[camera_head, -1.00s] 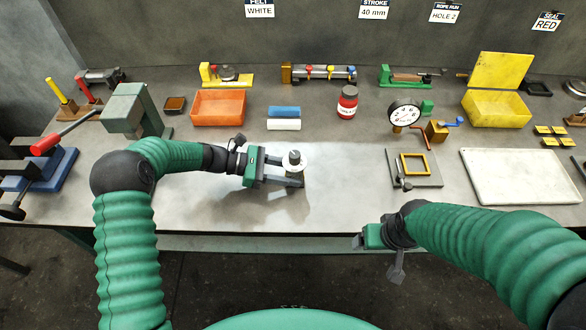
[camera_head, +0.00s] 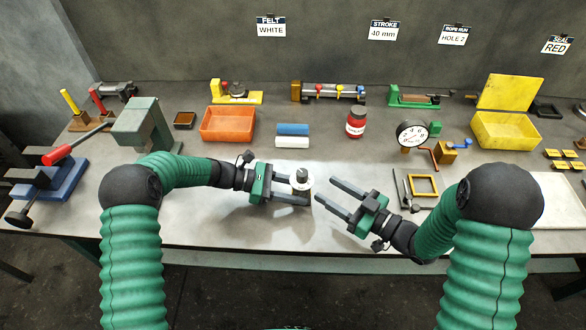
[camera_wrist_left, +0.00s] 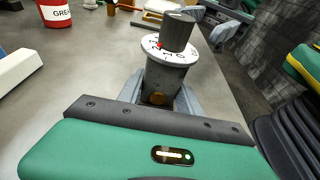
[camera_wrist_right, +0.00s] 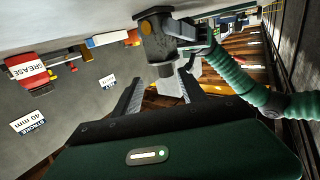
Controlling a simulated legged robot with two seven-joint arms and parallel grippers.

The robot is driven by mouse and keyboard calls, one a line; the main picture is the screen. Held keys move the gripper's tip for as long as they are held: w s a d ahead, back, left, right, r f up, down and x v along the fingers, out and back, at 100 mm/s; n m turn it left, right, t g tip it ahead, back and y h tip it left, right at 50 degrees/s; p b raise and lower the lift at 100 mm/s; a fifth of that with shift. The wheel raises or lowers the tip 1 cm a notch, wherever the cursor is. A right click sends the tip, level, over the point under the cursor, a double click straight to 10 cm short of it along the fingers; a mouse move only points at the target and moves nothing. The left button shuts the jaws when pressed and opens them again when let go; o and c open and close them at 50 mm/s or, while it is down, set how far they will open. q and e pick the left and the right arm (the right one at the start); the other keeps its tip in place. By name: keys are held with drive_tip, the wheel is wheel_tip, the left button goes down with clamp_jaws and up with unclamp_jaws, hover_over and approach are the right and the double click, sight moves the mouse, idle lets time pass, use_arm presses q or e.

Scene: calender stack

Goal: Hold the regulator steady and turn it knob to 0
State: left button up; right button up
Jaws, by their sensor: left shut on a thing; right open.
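The regulator (camera_head: 301,183) stands upright on the table's front middle, with a grey body, a white numbered dial and a dark knob on top. In the left wrist view the knob (camera_wrist_left: 177,32) and the dial (camera_wrist_left: 155,48) with a red mark show clearly. My left gripper (camera_head: 308,187) is shut around the regulator's body from the left. My right gripper (camera_head: 325,190) is open and empty just right of the regulator, its fingers pointing at it, apart from it. The regulator (camera_wrist_right: 160,45) appears upside down in the right wrist view, beyond the open fingers.
Behind stand a blue block (camera_head: 293,129), a white block (camera_head: 292,142), a red grease jar (camera_head: 356,122), an orange bin (camera_head: 228,123) and a dial gauge (camera_head: 411,134). A plate with a yellow frame (camera_head: 424,185) lies right of my right gripper. The table's front edge is close.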

sight(293, 174)
drive_tip(key=shift+y, duration=0.4)
drive_tip(key=x, duration=1.2)
drive_tip(key=shift+s+a+r, duration=0.1)
drive_tip(key=shift+s+a, duration=0.1)
drive_tip(key=shift+s, duration=0.15)
clamp_jaws()
